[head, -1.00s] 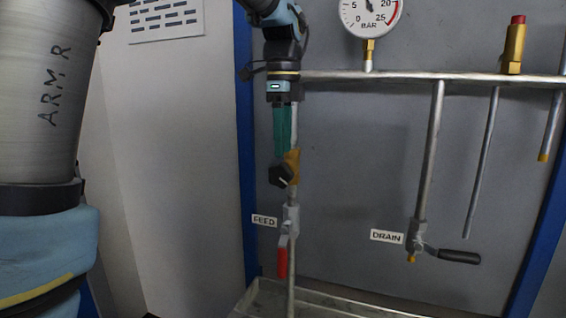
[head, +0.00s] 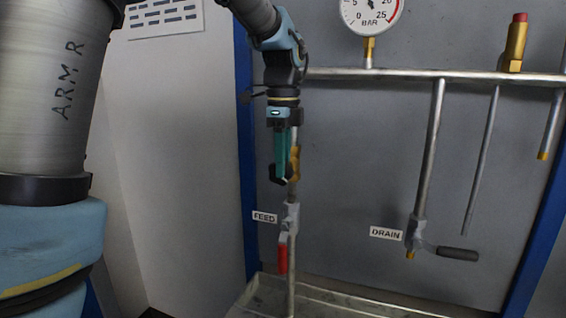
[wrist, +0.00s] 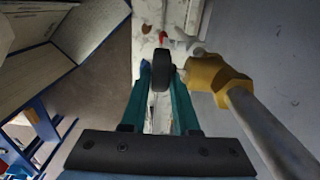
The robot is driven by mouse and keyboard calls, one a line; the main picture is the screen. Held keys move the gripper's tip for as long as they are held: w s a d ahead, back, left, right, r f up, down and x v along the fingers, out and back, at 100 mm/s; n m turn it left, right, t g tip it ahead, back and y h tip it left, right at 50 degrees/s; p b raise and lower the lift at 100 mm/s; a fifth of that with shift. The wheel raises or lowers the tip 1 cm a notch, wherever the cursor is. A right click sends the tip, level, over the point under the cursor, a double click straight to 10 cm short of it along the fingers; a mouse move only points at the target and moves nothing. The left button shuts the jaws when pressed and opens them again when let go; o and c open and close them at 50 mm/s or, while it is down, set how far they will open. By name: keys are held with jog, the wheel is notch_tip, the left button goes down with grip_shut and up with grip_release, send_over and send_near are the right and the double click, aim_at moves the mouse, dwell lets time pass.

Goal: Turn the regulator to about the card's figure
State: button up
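The regulator has a yellow brass body (head: 295,165) on the feed pipe and a black knob. In the wrist view the black knob (wrist: 162,70) lies between my two teal fingers, with the brass body (wrist: 212,80) to the right. My gripper (head: 281,172) points down at the regulator and hides much of the knob in the head view. In the wrist view my gripper (wrist: 161,82) has a finger close on each side of the knob; I cannot tell whether they press on it. The pressure gauge (head: 371,14) is cut off at the top. No card with a figure is readable.
The FEED valve with its red handle (head: 282,254) hangs below the regulator. The DRAIN valve with a dark handle (head: 457,254) is to the right. A horizontal pipe (head: 410,74) crosses behind my wrist. A brass fitting with a red top (head: 516,42) stands on it. A tray (head: 335,303) lies below.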

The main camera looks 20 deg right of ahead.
grip_shut()
jog(key=shift+w+a+g+h, duration=0.1)
jog(key=shift+a+g+h, duration=0.05)
jog(key=shift+g+h, duration=0.35)
jog(key=o, duration=0.5)
grip_release()
jog(key=shift+o, duration=0.2)
notch_tip(320, 180, up, 11)
jog(key=b, duration=0.1)
jog(key=shift+w+a, duration=0.4)
jog(key=shift+a, duration=0.05)
